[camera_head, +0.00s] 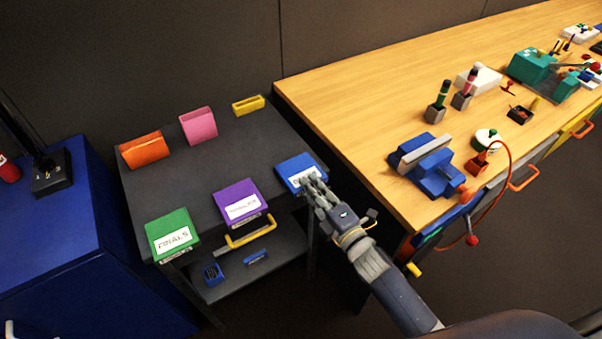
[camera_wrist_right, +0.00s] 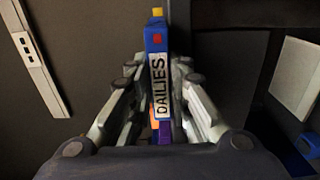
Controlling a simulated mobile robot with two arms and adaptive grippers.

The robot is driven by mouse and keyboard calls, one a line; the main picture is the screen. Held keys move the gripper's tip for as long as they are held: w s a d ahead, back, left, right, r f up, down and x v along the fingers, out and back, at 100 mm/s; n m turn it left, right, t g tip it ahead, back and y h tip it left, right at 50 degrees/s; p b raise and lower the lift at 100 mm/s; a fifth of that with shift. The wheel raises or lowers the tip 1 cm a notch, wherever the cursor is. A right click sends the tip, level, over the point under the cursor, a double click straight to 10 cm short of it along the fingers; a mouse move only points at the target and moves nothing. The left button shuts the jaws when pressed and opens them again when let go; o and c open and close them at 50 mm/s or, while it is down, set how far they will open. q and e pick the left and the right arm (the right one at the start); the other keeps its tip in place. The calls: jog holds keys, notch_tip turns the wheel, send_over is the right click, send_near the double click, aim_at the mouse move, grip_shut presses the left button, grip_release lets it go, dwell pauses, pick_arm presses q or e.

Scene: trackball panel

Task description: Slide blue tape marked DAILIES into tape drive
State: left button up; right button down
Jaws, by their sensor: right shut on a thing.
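The blue tape (camera_head: 294,169) is at the right edge of the dark cart, beside the purple tape. In the right wrist view the blue tape (camera_wrist_right: 157,70) shows its narrow edge with a white label reading DAILIES. My right gripper (camera_head: 312,184) is shut on the blue tape, with its fingers on either side; it also shows in the wrist view (camera_wrist_right: 158,105). The fingers hide part of the label in the head view. I cannot tell whether the tape touches the cart top. My left gripper is not in view. I cannot make out the tape drive for certain.
The dark cart (camera_head: 200,170) also holds a green tape (camera_head: 172,226), purple tape (camera_head: 237,195), orange block (camera_head: 144,150), pink block (camera_head: 198,125) and yellow frame (camera_head: 249,105). Its lower shelf holds small blue items. A wooden workbench (camera_head: 350,95) with several tools stands right. A blue cabinet (camera_head: 60,230) stands left.

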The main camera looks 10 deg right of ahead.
jog(key=shift+r, duration=0.1)
jog(key=shift+r+p, duration=1.45)
